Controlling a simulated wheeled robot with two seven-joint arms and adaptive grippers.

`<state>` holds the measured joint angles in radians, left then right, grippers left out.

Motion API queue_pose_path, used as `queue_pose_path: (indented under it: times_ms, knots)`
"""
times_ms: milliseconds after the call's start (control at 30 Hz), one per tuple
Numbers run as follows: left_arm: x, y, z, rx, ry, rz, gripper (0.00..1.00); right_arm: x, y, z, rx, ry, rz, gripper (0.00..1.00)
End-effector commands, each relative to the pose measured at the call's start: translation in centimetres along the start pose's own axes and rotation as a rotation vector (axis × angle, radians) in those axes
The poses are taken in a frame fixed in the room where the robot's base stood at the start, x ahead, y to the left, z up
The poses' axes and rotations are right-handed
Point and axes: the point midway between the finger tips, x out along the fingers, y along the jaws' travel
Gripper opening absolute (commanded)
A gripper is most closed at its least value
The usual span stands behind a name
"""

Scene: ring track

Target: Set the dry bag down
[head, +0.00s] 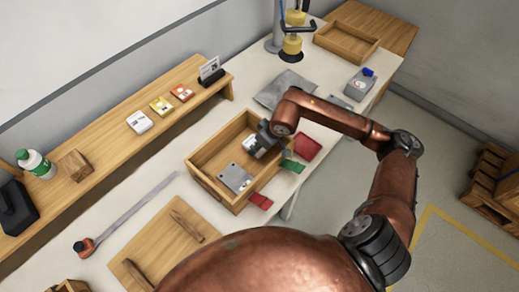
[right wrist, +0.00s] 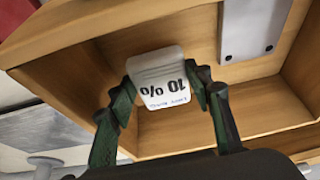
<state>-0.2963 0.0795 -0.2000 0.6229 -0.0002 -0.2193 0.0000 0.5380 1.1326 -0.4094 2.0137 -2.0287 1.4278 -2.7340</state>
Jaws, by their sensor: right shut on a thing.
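The dry bag (right wrist: 158,75) is a small white packet with printed text reading "10 %", upside down in the right wrist view. My right gripper (right wrist: 163,92) is shut on it, a finger on each side. In the head view my right gripper (head: 258,142) is over the far right part of an open wooden box (head: 208,185) and mostly hides the bag. The box also shows in the right wrist view (right wrist: 200,18). A grey metal plate with holes (head: 235,178) lies in the box. I cannot tell whether the bag touches the box floor. My left gripper is out of view.
Red (head: 260,201) and green (head: 292,165) pieces sit at the box's right side, beside a red tray (head: 307,147). A grey plate (head: 275,92) lies behind. A wooden shelf (head: 100,165) with small packets runs along the left. A wooden board (head: 165,245) lies in front.

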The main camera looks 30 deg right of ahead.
Motion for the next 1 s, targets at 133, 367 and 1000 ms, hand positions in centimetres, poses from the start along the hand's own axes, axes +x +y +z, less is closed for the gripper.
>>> queue_pose_path:
  times_ms: [133,367,1000]
  knots:
    - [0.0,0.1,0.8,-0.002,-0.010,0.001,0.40,1.5,0.5,0.2,0.003,-0.003,-0.003,0.23]
    - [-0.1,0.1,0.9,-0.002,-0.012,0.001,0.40,3.8,0.5,1.1,0.000,0.000,-0.002,0.23]
    - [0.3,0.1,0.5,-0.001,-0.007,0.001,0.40,4.0,0.5,1.2,0.000,0.000,0.000,0.64]
